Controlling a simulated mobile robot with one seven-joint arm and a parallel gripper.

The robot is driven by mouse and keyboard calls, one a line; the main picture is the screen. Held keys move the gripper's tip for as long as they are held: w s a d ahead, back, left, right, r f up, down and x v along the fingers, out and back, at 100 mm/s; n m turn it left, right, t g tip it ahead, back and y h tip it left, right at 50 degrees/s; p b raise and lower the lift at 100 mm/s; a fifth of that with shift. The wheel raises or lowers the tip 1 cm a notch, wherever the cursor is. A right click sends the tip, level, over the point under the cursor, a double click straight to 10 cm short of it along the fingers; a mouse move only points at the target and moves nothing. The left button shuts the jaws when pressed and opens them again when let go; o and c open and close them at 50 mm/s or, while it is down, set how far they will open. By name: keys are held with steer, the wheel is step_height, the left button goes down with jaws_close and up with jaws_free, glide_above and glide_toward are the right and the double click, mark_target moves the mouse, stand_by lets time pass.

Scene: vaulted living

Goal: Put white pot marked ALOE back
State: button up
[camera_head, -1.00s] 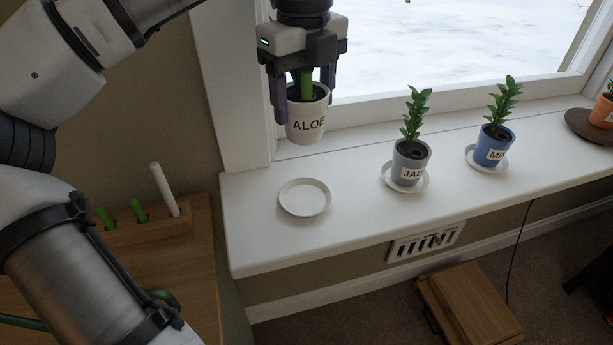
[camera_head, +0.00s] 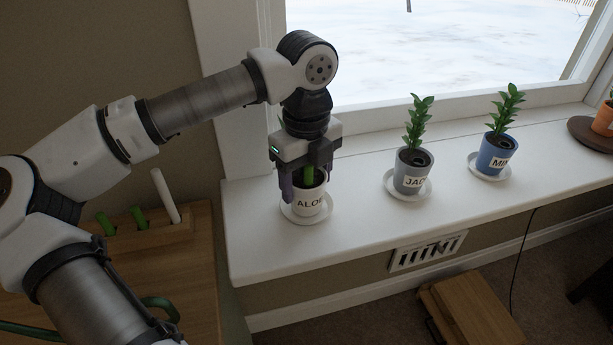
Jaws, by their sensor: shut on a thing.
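The white pot marked ALOE (camera_head: 311,204) is upright at the left end of the window sill, over the white saucer (camera_head: 289,214). Its base appears to be on the saucer, though I cannot tell for sure whether it touches. My gripper (camera_head: 304,190) comes from above and is shut on the pot, with its dark fingers at the pot's sides. The green plant in the pot is mostly hidden by the gripper.
On the sill (camera_head: 350,235) to the right stand a grey pot marked JADE (camera_head: 410,172) and a blue pot (camera_head: 494,153), each on a saucer. An orange pot (camera_head: 604,118) is at the far right. A wooden rack (camera_head: 165,235) is at left.

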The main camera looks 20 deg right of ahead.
steer(key=shift+f, duration=0.15)
steer(key=o, duration=1.2)
steer(key=shift+r, duration=0.2)
step_height(320, 180, up, 12)
steer(key=shift+r, duration=0.1)
steer(key=shift+s, duration=0.1)
